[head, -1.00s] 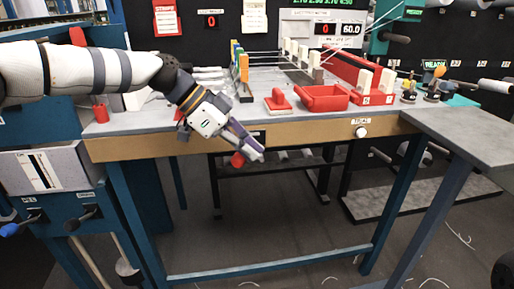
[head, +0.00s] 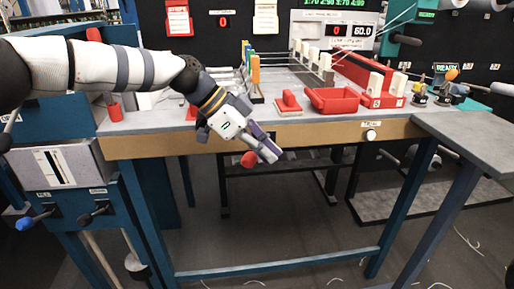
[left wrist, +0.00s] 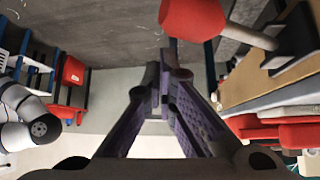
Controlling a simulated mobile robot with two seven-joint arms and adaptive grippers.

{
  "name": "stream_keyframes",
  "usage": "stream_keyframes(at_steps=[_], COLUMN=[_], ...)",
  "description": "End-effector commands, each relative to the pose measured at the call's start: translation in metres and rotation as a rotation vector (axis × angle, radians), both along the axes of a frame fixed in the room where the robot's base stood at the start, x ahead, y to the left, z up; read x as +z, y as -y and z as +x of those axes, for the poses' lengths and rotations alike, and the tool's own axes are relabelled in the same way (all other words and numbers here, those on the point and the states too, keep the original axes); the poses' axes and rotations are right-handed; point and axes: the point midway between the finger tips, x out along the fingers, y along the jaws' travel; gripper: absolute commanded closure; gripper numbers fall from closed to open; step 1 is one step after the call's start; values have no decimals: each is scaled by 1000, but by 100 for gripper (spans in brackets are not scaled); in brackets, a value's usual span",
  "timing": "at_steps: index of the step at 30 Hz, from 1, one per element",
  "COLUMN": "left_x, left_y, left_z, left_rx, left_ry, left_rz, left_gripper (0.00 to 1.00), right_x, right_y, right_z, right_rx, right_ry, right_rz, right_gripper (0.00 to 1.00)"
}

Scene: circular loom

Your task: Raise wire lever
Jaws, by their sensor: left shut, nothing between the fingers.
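A red knob (head: 249,159) shows just below the table's front edge, left of my left gripper's fingers. In the left wrist view the red knob (left wrist: 193,18) sits at the end of a pale rod on a dark mount at the table front; I take it as the wire lever. My left gripper (head: 272,153) points down and right in front of the table edge. Its fingers (left wrist: 156,80) are together with nothing between them. The knob is beside the fingertips; I cannot tell if they touch. My right gripper is not in view.
The workbench (head: 290,128) carries a red tray (head: 333,99), a red block (head: 289,101) and a row of coloured guides (head: 255,75). A round white knob (head: 371,135) is on its front. A side cabinet (head: 60,170) with handles stands left.

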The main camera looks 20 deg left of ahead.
Motion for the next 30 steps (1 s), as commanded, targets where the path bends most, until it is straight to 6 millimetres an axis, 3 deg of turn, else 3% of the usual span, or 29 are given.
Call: stream_keyframes(at_steps=[2, 9, 15, 30], left_x=[15, 52, 74, 81], left_y=[15, -28, -48, -53], left_z=[-2, 3, 3, 3], left_rx=[0, 3, 1, -1], left_ry=[13, 6, 6, 6], left_rz=[0, -3, -3, -4], left_gripper=[100, 100, 100, 100], right_x=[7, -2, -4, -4], right_y=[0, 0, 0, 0], right_z=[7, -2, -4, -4], right_rx=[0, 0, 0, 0], right_ry=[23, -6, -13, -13], right_rz=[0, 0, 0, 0], right_gripper=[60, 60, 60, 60])
